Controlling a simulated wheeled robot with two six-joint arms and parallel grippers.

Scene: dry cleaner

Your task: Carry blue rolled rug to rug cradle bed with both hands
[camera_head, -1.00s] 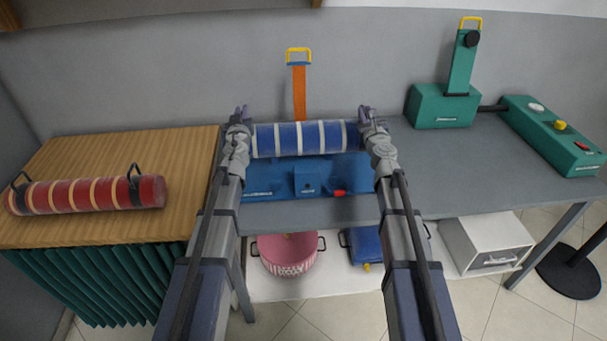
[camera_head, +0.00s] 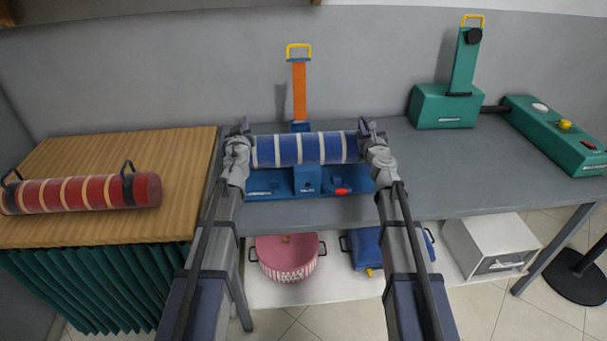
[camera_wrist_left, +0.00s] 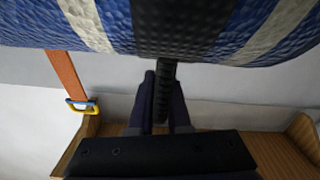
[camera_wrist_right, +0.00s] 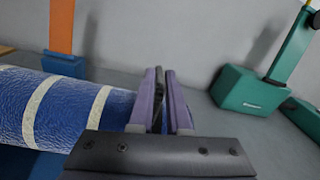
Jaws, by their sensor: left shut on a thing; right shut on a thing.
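The blue rolled rug (camera_head: 305,149) with white stripes is held level between my two grippers, over the blue cradle bed (camera_head: 268,182) on the grey table. I cannot tell whether it touches the bed. My left gripper (camera_head: 240,128) is shut on a black handle (camera_wrist_left: 163,90) at the rug's left end. My right gripper (camera_head: 370,128) is at the rug's right end; in the right wrist view its fingers (camera_wrist_right: 162,100) are closed on a dark part there. The rug (camera_wrist_right: 60,105) fills the left of that view. The cradle's upright orange strap (camera_head: 299,90) with a yellow handle stands behind.
A red striped roll (camera_head: 85,193) lies on the wooden table (camera_head: 120,150) at left. A green device (camera_head: 445,105) and green control box (camera_head: 555,135) stand at right. A pink basket (camera_head: 287,260) and blue container (camera_head: 370,250) are on the shelf below.

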